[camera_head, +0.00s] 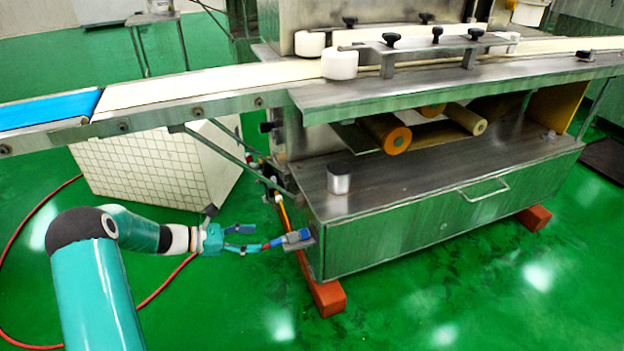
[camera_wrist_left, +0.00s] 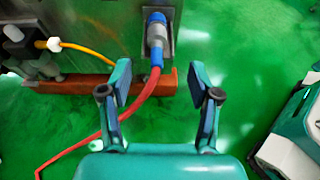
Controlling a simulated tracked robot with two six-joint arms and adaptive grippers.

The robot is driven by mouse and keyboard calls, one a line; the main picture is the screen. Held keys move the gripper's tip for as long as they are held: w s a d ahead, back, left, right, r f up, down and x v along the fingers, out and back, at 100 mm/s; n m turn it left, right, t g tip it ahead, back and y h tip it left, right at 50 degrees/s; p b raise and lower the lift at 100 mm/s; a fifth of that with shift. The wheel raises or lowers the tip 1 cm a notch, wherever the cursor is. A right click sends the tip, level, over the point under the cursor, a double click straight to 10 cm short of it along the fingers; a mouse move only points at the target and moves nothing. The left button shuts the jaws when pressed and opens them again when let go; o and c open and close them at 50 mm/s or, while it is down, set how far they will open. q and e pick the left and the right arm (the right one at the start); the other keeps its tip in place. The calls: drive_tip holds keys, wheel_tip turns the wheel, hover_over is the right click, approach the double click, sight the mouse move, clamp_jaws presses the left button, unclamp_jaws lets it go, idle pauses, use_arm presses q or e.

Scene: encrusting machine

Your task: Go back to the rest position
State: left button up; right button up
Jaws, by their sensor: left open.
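My left gripper (camera_head: 238,240) is in front of the lower left corner of the encrusting machine (camera_head: 420,225). In the left wrist view the left gripper (camera_wrist_left: 160,90) has its two fingers spread apart with nothing held between them. Ahead of the fingers, a blue plug (camera_wrist_left: 155,35) sits in a socket on the machine's metal side, with a red cable running down from it. The plug (camera_head: 296,236) also shows in the head view, just right of the fingertips. My right gripper is not in view.
A conveyor (camera_head: 200,85) with a blue belt end crosses above my left arm. A white tiled box (camera_head: 150,165) stands behind the arm. Orange-red blocks (camera_head: 328,296) support the machine. A red cable (camera_head: 22,235) lies on the green floor, which is open at the front.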

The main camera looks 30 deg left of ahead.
use_arm(q)
drive_tip(key=shift+d, duration=0.1)
drive_tip(key=w+d+r+m+g+h+p, duration=0.1)
drive_tip(key=w+d+m+g+h, duration=0.15)
drive_tip(key=d, duration=0.95)
drive_tip(key=s+d+f+m+g+h, duration=0.1)
drive_tip(key=s+d+f+g, duration=0.1)
drive_tip(key=d, duration=0.4)
drive_tip(key=s+d+f+m+g, duration=0.1)
drive_tip(key=s+d+m+g, duration=0.1)
drive_tip(key=d, duration=0.3)
drive_tip(key=s+d+f+m+g+y+p, duration=0.2)
drive_tip(key=s+d+f+m+g, duration=0.3)
drive_tip(key=s+d, duration=0.35)
drive_tip(key=s+f+m+g+y, duration=0.1)
drive_tip(key=s+f+m+y, duration=0.25)
drive_tip(key=s+m, duration=0.3)
drive_tip(key=s+f+m+g+y, duration=0.1)
drive_tip(key=s+f+m+y, duration=0.2)
drive_tip(key=s+f+m, duration=0.35)
wheel_tip(320, 180, up, 2)
drive_tip(key=w+m+t+p, duration=0.1)
drive_tip(key=w+m+t, duration=0.1)
drive_tip(key=m+t, duration=0.15)
wheel_tip(320, 180, up, 37)
drive_tip(key=n+p, duration=0.1)
drive_tip(key=p, duration=3.6)
drive_tip(key=shift+w+a+r, duration=0.15)
drive_tip(key=shift+a, duration=0.05)
